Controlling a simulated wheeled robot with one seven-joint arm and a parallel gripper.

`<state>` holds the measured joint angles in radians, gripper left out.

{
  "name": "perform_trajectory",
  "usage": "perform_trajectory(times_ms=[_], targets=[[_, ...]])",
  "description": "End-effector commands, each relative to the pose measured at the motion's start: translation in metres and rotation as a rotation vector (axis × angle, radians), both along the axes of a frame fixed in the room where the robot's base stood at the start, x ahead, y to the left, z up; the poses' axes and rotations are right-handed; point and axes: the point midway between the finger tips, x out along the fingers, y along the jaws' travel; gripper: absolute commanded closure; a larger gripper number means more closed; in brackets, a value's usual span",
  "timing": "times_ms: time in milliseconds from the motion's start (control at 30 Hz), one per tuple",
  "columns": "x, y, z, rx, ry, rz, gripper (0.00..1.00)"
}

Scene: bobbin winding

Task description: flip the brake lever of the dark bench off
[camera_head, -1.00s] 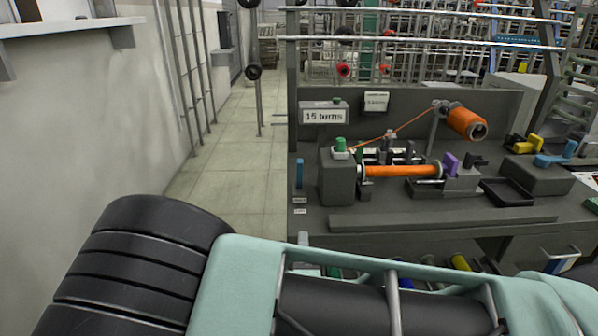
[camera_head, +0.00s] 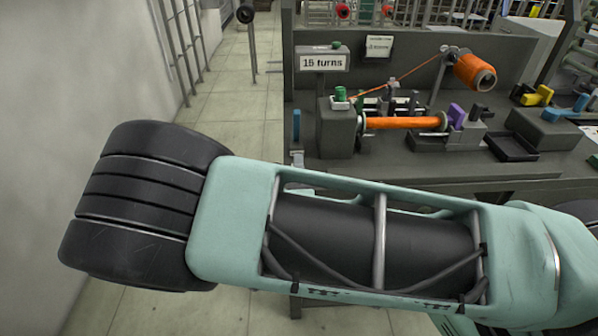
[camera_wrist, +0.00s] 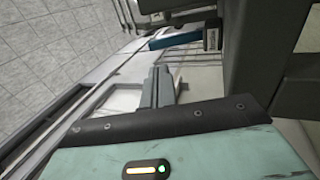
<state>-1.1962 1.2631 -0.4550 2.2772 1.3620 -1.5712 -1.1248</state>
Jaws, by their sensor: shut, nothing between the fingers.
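The dark bench (camera_head: 430,168) stands at the right in the head view, with a winding unit on it. A small upright blue lever (camera_head: 296,125) stands at the bench's left edge, left of the dark grey winder block; I take it for the brake lever. A blue bar, probably the same lever, shows in the wrist view (camera_wrist: 176,40). My gripper (camera_wrist: 158,72) is shut and empty in the wrist view, with its tips below the blue bar and apart from it in the picture. In the head view my arm hides the bench's lower front and my gripper cannot be made out.
The bench carries an orange bobbin (camera_head: 402,123), an orange thread spool (camera_head: 474,72), a "15 turns" sign (camera_head: 323,62), a dark tray (camera_head: 512,147) and yellow and blue clamps. A pale wall is at the left.

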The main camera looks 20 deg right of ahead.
Motion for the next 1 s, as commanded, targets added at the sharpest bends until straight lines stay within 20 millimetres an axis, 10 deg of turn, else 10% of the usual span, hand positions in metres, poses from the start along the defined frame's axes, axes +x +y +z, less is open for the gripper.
perform_trajectory(times_ms=[433,1000], targets=[[0.073,-0.024,0.029,0.000,0.000,-0.001,1.00],[0.085,-0.028,0.033,0.001,0.002,0.000,1.00]])
